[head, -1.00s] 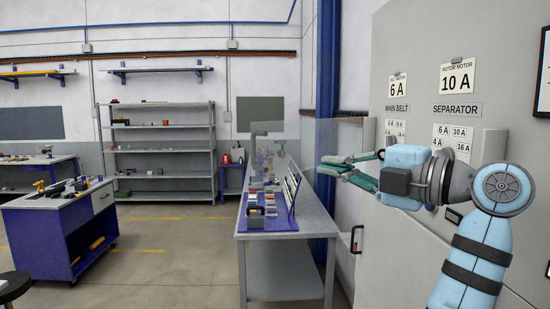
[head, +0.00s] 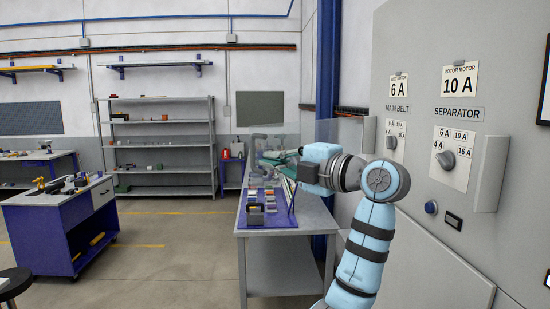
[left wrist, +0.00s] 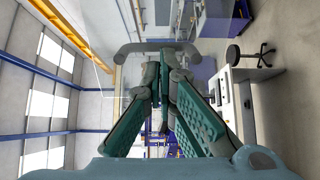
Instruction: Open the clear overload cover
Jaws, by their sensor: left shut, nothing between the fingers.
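The clear overload cover (head: 345,130) stands out from the grey control panel (head: 420,60), away from the dials. Its grey handle (head: 265,137) is at the far left of it. The handle also shows as a grey bar beyond the fingers in the left wrist view (left wrist: 155,47). My left gripper (head: 280,157) is shut and empty, close to the handle; I cannot tell whether it touches it. Its green fingers converge in the left wrist view (left wrist: 158,75). The separator dial (head: 446,160) and main belt dial (head: 391,142) are uncovered. My right gripper is not in view.
A workbench (head: 275,246) with small parts stands beyond the cover. A blue column (head: 328,70) rises behind the cover. A blue cart (head: 85,225) and grey shelves (head: 160,150) stand at left. The floor between cart and workbench is clear.

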